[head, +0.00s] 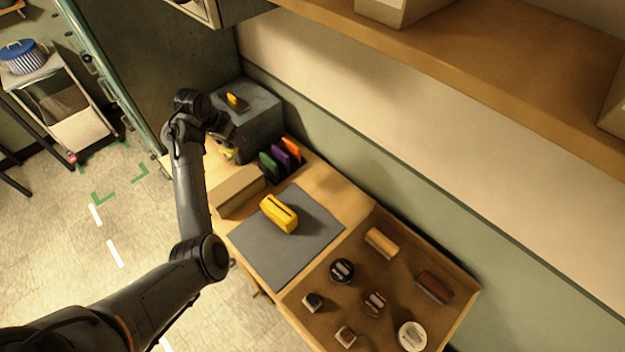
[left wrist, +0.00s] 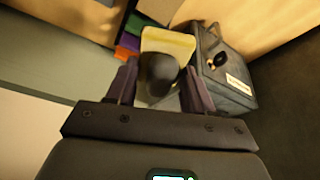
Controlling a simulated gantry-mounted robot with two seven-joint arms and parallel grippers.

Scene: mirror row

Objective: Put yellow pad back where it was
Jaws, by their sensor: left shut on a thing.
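My left gripper (left wrist: 160,82) is shut on the yellow pad (left wrist: 170,42), with a dark rounded part between the fingers. In the head view the gripper (head: 223,140) is in front of the grey box, and only a bit of the pad (head: 229,152) shows beneath it. A green pad (head: 269,165), a purple pad (head: 282,160) and an orange pad (head: 292,149) stand in a row to the right of the held pad. In the left wrist view the held pad appears beside this row. Whether it touches anything is unclear. My right gripper is not in view.
A grey box (head: 258,112) with a small yellow and black item on top stands behind the gripper. A tan box (head: 237,190) lies in front of the pads. A yellow slotted block (head: 279,213) sits on a grey mat (head: 300,255). A brown tray (head: 400,262) holds several small pieces.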

